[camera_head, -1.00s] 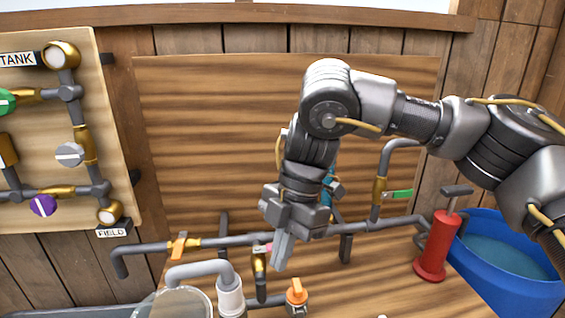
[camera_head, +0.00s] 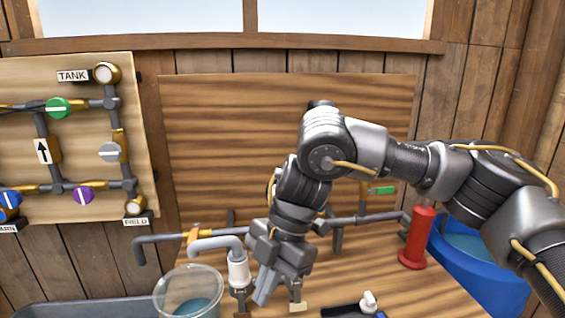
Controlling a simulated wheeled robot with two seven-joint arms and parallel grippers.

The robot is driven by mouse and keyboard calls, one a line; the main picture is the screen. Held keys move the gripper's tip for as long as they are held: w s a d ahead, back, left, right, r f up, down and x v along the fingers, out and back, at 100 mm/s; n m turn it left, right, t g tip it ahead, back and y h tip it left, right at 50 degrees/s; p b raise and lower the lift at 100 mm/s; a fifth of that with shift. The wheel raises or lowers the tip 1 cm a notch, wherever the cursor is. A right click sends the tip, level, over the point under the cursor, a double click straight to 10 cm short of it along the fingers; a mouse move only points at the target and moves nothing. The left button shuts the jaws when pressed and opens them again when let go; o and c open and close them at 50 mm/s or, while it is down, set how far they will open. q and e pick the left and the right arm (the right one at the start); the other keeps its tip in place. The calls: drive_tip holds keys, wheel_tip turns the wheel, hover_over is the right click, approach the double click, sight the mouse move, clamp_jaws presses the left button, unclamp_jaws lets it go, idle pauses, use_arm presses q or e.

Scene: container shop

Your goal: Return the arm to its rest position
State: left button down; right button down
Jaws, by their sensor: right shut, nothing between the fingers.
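My right arm comes in from the right side of the head view and bends down at its elbow. My left gripper is not in view.
A clear container (camera_head: 190,292) with bluish liquid stands left of the gripper. A red cylinder (camera_head: 416,238) and a blue tub (camera_head: 490,283) stand at the right. A valve board (camera_head: 85,150) hangs on the left wall. A wooden panel (camera_head: 230,130) stands behind the arm.

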drive_tip(key=s+a+f+m+t+y, duration=0.1)
drive_tip(key=s+a+f+y, duration=0.1)
drive_tip(key=a+y, duration=0.45)
drive_tip(key=s+a+f+m+t+y, duration=0.1)
drive_tip(key=a+f+t+y, duration=0.15)
drive_tip(key=a+y, duration=0.35)
drive_tip(key=w+d+f+m+t+h, duration=0.2)
drive_tip(key=d+f+m+t+h, duration=0.3)
drive_tip(key=d+f+m, duration=0.4)
drive_tip(key=w+d+f+m+t+h, duration=0.2)
drive_tip(key=d+f+m+t+h, duration=0.25)
drive_tip(key=d+f+m, duration=0.55)
drive_tip(key=s+d+f+m+g+h, duration=0.25)
drive_tip(key=s+d+f, duration=0.35)
drive_tip(key=s+d, duration=0.45)
drive_tip(key=s+d+f+m+g+h, duration=0.2)
drive_tip(key=s+d+f+g+h, duration=0.3)
drive_tip(key=s+d, duration=0.55)
wheel_tip(320, 180, down, 27)
drive_tip(key=s, duration=0.2)
drive_tip(key=s+d+f+g, duration=0.1)
drive_tip(key=s+d+f, duration=0.2)
drive_tip(key=s+f, duration=1.3)
drive_tip(key=shift+g+y, duration=0.35)
